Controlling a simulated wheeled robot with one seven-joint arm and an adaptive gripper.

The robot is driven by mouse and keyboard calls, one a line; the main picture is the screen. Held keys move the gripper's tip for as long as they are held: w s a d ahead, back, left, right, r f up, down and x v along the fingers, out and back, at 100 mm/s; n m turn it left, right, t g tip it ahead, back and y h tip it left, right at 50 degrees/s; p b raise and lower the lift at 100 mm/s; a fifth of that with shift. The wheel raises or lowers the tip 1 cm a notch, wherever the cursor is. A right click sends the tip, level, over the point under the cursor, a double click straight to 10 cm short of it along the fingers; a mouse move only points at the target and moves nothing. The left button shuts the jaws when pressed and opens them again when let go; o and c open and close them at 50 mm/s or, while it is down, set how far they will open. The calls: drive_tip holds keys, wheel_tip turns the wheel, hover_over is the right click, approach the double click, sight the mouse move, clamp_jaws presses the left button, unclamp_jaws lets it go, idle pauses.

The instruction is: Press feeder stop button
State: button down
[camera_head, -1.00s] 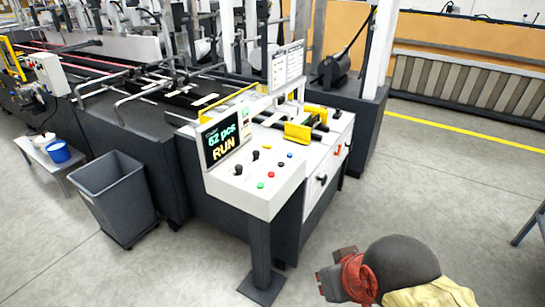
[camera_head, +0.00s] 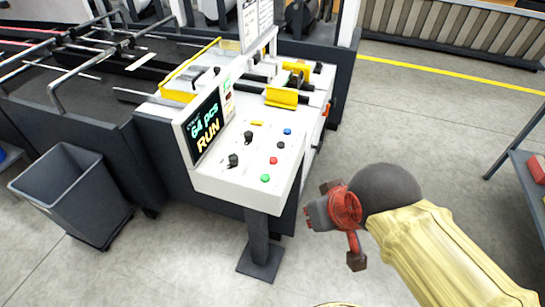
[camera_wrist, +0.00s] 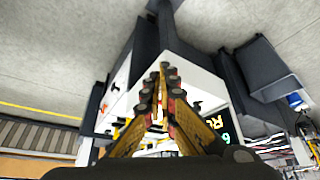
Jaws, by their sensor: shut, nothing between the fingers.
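The white control panel (camera_head: 215,182) stands on a dark post, its top sloping. Its screen (camera_head: 207,127) reads "64 pcs RUN". On the panel's right side are a blue button (camera_head: 287,131), a black one (camera_head: 281,145), a red button (camera_head: 273,160) and a green button (camera_head: 265,178). Two black knobs and a yellow part lie left of them. Labels are too small to read, so which is feeder stop is unmarked. My gripper (camera_head: 309,222) is right of the panel, apart from it. In the wrist view my gripper (camera_wrist: 163,70) is shut and empty, overlapping the panel.
A grey bin (camera_head: 70,190) stands left of the panel. The folder gluer (camera_head: 75,100) with rails and yellow guards fills the space behind. A shelf (camera_head: 525,175) is at the right edge.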

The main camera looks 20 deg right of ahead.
drive_tip(key=w+a+r+m+y+p, duration=0.3)
drive_tip(key=w+a+r+m+p, duration=0.1)
drive_tip(key=w+a+m+p, duration=0.35)
drive_tip(key=m+t+y+p, duration=0.2)
drive_tip(key=m+p, duration=1.3)
drive_tip(key=m, duration=1.7)
hover_over(276, 158)
wheel_tip(276, 158, down, 4)
drive_tip(key=shift+r+n, duration=0.1)
drive_tip(key=shift+n, duration=0.15)
drive_tip(key=shift+b, duration=0.35)
wheel_tip(276, 158, down, 9)
drive_tip(key=b, duration=0.7)
drive_tip(key=shift+r+b, duration=0.15)
drive_tip(key=shift+b, duration=0.2)
drive_tip(key=shift+f+b, duration=0.3)
drive_tip(key=shift+f, duration=0.1)
